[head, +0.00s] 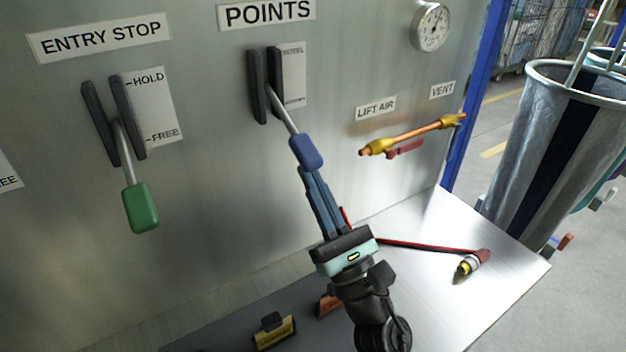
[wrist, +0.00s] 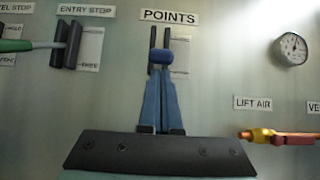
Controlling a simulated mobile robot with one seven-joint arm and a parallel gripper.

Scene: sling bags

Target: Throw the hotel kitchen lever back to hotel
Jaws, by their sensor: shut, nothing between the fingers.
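The POINTS lever (head: 284,112) comes out of a black slotted bracket (head: 266,85) on the grey panel and slopes downward. Its blue handle (head: 306,152) hangs low, and it shows in the wrist view (wrist: 161,56) just beyond my fingers. The plate (head: 292,75) beside the bracket reads HOTEL at the top; its lower word is too small to read. My gripper (head: 308,171) is shut and empty, its blue fingertips (wrist: 160,72) right at the lower end of the handle. I cannot tell whether they touch it.
The ENTRY STOP lever with a green handle (head: 141,208) is to the left. A LIFT AIR valve (head: 405,146) with a red handle and a gauge (head: 431,27) are to the right. A red hose (head: 430,246) lies on the metal shelf (head: 440,300). Sling bags (head: 560,140) hang further right.

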